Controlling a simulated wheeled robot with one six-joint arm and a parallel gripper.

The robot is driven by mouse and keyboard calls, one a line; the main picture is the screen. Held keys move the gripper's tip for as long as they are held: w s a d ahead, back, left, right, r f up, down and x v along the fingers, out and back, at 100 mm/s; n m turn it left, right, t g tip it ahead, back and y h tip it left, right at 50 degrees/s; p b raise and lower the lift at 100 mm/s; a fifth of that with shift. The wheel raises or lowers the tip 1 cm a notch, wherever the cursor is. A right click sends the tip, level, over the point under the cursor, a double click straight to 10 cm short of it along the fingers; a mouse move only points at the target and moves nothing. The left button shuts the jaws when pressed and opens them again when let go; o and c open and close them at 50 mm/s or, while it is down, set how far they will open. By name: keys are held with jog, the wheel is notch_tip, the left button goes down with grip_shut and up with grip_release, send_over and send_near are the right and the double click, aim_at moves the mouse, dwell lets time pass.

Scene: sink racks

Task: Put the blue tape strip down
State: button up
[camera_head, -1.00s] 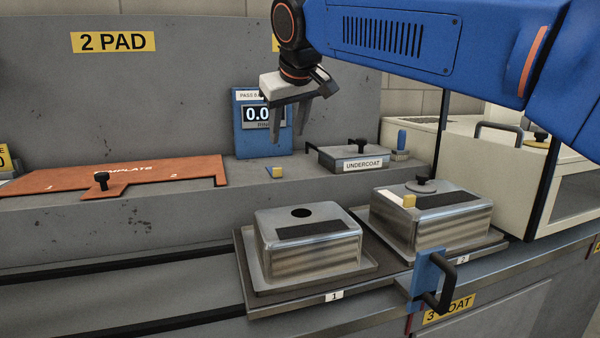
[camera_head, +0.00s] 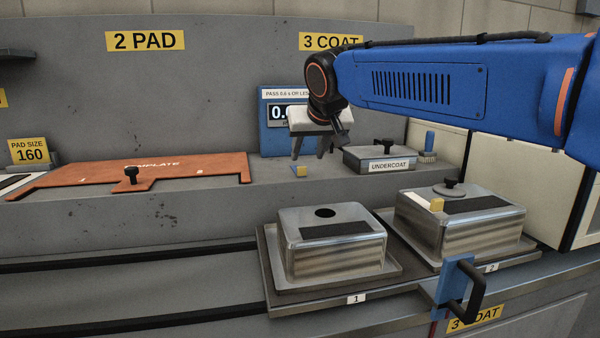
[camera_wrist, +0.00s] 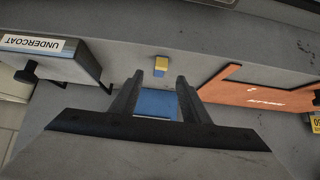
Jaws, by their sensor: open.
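A small yellow block with a blue part (camera_head: 300,171), which looks like the blue tape strip, lies on the grey ledge. It also shows in the wrist view (camera_wrist: 160,66), beyond my fingertips. My gripper (camera_head: 308,156) is open, with its fingers pointing down just above and behind the block in the head view. In the wrist view nothing is held between the fingers (camera_wrist: 157,85). The blue surface seen between them appears to be the blue display panel (camera_head: 272,138).
The undercoat box (camera_head: 375,161) stands right of my gripper, with a brush (camera_head: 429,148) beside it. An orange template (camera_head: 200,167) lies left. A blue handled bracket (camera_head: 453,287) is in front.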

aim_at(302, 167)
jog(key=shift+x, duration=3.6)
jog(key=shift+a, duration=0.1)
jog(key=shift+c, duration=0.7)
grip_shut()
